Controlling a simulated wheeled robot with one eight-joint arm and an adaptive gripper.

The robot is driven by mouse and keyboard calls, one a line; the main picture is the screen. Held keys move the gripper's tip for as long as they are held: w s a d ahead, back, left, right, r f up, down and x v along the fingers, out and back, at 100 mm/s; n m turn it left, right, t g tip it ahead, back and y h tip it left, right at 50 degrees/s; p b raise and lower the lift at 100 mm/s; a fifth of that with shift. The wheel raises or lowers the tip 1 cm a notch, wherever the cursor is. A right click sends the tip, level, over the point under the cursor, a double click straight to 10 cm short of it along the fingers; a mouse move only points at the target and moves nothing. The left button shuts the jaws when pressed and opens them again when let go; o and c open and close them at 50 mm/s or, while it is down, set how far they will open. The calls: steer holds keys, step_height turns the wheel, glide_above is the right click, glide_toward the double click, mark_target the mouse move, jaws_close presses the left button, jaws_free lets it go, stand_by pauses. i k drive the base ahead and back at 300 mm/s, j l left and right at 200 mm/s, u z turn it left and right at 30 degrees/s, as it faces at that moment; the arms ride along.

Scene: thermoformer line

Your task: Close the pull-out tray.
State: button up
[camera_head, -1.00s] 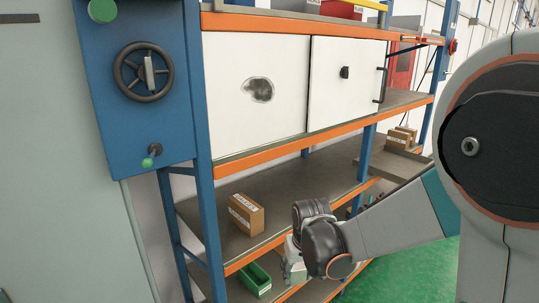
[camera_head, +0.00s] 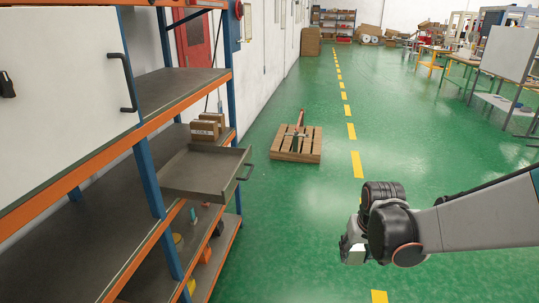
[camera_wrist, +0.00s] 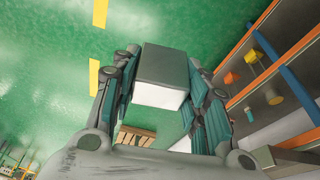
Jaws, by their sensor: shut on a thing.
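The pull-out tray (camera_head: 200,178) is a shallow dark grey tray that sticks out of the shelf rack towards the aisle, with a bar handle (camera_head: 244,163) on its outer side. My gripper (camera_head: 350,248) is to the right of the tray, over the green floor and well apart from the handle. In the wrist view my gripper (camera_wrist: 161,98) has its teal fingers on both sides of a grey and white block (camera_wrist: 160,75) and is shut on it. The block is mostly hidden in the head view.
The shelf rack (camera_head: 148,178) with blue posts stands on the left. Cardboard boxes (camera_head: 207,128) sit on its shelf behind the tray. A wooden pallet (camera_head: 296,143) with a red-handled object lies on the floor beyond the tray. The green floor between tray and gripper is clear.

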mark_target(211, 173)
steer(key=i+l, duration=0.2)
steer(key=i, duration=0.35)
steer(key=i+l, duration=0.15)
steer(key=i, duration=0.45)
